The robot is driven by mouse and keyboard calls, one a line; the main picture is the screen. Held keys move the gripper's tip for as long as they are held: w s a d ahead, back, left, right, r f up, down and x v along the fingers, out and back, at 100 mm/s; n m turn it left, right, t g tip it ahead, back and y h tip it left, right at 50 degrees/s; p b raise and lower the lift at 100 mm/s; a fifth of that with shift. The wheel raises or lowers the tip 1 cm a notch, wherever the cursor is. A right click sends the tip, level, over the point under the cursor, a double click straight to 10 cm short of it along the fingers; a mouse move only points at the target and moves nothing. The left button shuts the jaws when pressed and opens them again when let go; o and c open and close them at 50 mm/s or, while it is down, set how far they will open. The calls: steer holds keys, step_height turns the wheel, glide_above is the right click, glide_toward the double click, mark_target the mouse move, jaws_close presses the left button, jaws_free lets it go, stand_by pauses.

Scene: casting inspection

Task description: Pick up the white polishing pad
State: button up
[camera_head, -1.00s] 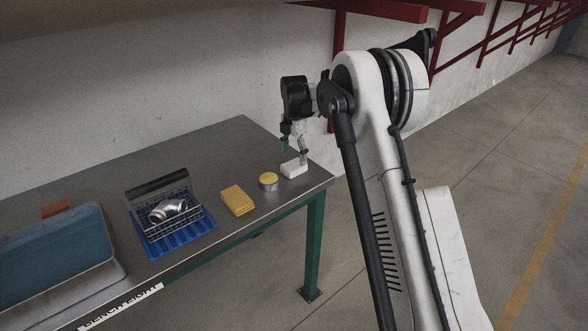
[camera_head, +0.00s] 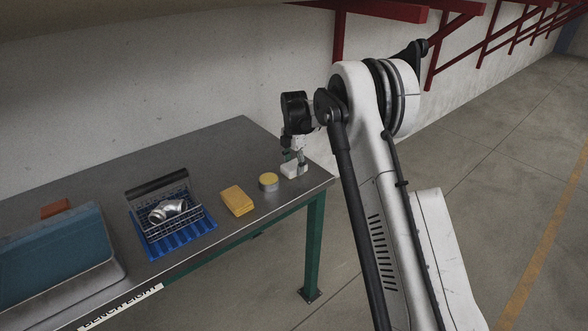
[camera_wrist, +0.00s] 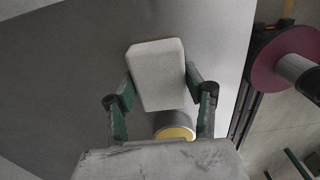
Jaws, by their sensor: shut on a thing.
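The white polishing pad (camera_head: 291,170) lies at the right end of the grey bench (camera_head: 225,150). In the wrist view the pad (camera_wrist: 157,72) is a pale block with rounded corners between my two fingers. My gripper (camera_head: 294,165) is lowered over the pad from above. In the wrist view my gripper (camera_wrist: 160,85) has a fingertip against each side of the pad and is shut on it. The pad appears to be still at bench height; I cannot tell whether it touches the top.
A round tin with a yellow top (camera_head: 268,181) stands just left of the pad. The bench's right edge is close.

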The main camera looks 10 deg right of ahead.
mark_target(293, 165)
steer(key=shift+r, duration=0.4)
steer(key=r, duration=0.3)
steer(key=shift+s+a+r, duration=0.15)
steer(key=shift+a+r, duration=0.15)
steer(key=shift+r, duration=0.1)
steer(key=s+a+r, duration=0.5)
steer(key=a+r, duration=0.1)
steer(key=a, duration=0.3)
steer(key=shift+s+a+r, duration=0.2)
steer(key=shift+s, duration=0.15)
steer(key=o, duration=0.4)
steer(key=c, duration=0.3)
